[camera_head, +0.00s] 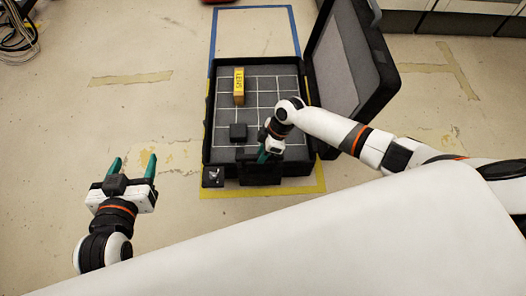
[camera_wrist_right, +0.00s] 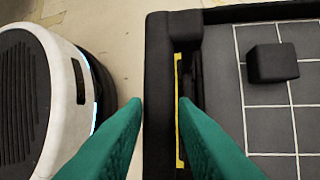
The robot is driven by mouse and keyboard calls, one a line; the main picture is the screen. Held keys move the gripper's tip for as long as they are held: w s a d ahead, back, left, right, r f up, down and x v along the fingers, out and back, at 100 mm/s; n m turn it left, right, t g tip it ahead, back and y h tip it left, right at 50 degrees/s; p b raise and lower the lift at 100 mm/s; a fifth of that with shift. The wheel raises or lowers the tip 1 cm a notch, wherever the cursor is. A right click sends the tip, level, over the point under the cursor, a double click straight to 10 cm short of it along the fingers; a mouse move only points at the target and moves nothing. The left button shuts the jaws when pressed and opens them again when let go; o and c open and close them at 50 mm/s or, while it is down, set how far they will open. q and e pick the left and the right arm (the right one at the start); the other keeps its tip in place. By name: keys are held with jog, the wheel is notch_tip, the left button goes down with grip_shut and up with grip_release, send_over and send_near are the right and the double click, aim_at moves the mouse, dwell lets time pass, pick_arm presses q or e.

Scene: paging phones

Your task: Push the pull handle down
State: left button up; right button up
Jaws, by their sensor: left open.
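The black case (camera_head: 208,120) lies open on the floor, its pull handle at the near side (camera_head: 260,175). In the right wrist view the handle is a black bar (camera_wrist_right: 158,60) beside the case wall, with a narrow gap showing yellow tape between them. My right gripper (camera_head: 263,157) has its green fingers on both sides of this bar, closely spaced, and appears shut on it; in the right wrist view the fingertips (camera_wrist_right: 161,102) flank the bar. The fingers partly hide the near end. My left gripper (camera_head: 133,165) is open and empty, left of the case.
Inside the case are a yellow box (camera_head: 239,87) and a small black block (camera_head: 238,132), also in the wrist view (camera_wrist_right: 272,63). The lid (camera_head: 343,60) stands open at the right.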

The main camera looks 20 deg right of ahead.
grip_shut()
jog(key=shift+f, duration=0.15)
